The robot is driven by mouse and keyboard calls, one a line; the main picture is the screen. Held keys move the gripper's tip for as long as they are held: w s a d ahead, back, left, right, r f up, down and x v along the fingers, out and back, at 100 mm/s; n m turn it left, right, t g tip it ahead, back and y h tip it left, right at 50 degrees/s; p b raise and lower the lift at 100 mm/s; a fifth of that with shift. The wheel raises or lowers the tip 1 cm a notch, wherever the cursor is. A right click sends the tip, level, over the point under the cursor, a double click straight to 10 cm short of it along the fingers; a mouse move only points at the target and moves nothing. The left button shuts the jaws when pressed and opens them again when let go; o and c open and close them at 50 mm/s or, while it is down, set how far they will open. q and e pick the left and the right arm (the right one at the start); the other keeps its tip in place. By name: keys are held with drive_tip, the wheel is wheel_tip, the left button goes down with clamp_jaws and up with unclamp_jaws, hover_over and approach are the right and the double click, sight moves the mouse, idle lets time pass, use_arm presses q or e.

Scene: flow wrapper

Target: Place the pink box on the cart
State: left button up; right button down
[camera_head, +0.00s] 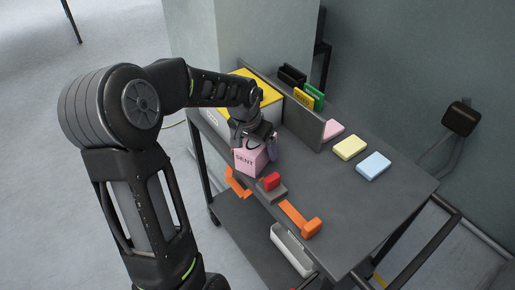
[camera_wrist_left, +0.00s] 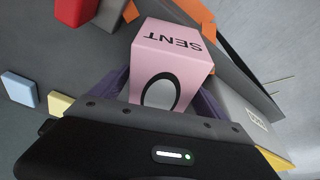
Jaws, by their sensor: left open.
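The pink box (camera_head: 250,162), printed "SENT", stands at the left part of the dark grey cart top (camera_head: 352,215), near its front edge. In the left wrist view the pink box (camera_wrist_left: 172,45) lies between the two purple-lined fingers. My left gripper (camera_head: 256,142) is above the box with its fingers down on either side of its upper part. It is open around the box; whether the pads touch it I cannot tell. The box's underside is hidden. My right gripper is not in view.
A yellow-topped grey container (camera_head: 268,97) stands behind the gripper beside an upright grey divider (camera_head: 302,124). A red-topped block (camera_head: 271,182) and an orange tool (camera_head: 303,221) lie close by. Yellow (camera_head: 349,147) and light blue (camera_head: 373,166) blocks lie right.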

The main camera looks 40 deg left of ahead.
use_arm(q)
drive_tip(key=v, duration=1)
drive_tip(key=shift+s+r, duration=0.15)
drive_tip(key=shift+r, duration=0.2)
